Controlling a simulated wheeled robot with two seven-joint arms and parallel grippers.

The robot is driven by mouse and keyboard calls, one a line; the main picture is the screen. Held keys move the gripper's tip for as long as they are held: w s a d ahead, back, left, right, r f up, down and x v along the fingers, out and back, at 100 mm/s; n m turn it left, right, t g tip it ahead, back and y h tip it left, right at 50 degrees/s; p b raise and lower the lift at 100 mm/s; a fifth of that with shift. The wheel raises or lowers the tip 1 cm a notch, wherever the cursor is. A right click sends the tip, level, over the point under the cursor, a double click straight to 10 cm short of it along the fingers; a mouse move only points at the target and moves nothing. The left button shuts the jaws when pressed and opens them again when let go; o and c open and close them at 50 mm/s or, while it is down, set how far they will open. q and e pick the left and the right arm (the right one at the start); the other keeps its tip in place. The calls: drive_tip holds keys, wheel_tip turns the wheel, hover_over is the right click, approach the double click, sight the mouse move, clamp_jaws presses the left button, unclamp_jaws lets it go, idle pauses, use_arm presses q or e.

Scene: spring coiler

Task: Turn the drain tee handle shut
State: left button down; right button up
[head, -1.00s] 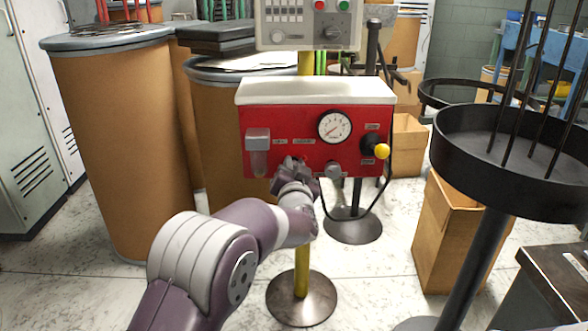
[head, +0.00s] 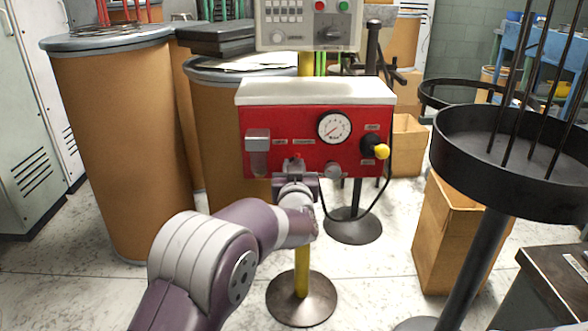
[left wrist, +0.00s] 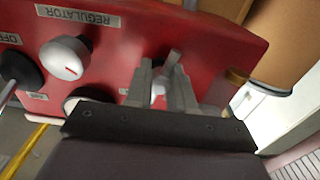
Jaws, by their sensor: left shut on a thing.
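The red air panel (head: 290,130) stands on a yellow post. My left gripper (head: 296,178) is at the panel's lower edge, left of a grey regulator knob (head: 333,171), and hides most of the drain handle in the head view. In the left wrist view, which sees the panel upside down, the gripper's two grey fingers (left wrist: 163,88) are closed around the small grey drain tee handle (left wrist: 173,60). One end of the handle sticks out past the fingers at a slant. Its base is partly hidden. My right gripper is out of view.
A pressure gauge (head: 334,127), a yellow-tipped lever (head: 381,151) and a clear-grey bowl (head: 257,157) sit on the panel's front. A black hose hangs at right. A control box (head: 305,24) is above. A black round tray (head: 500,150) stands at right, brown drums (head: 120,150) at left.

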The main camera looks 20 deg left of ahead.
use_arm(q)
drive_tip(key=n, duration=0.3)
drive_tip(key=shift+f+b, duration=0.2)
drive_tip(key=shift+b, duration=0.1)
drive_tip(key=n+b, duration=0.1)
drive_tip(key=n, duration=0.1)
drive_tip(key=shift+n, duration=0.3)
drive_tip(key=n+b, duration=0.2)
drive_tip(key=n, duration=0.3)
drive_tip(key=shift+f, duration=0.1)
drive_tip(key=shift+n+b, duration=0.7)
drive_tip(key=shift+n, duration=0.2)
drive_tip(key=shift+r, duration=0.2)
drive_tip(key=c, duration=1)
unclamp_jaws()
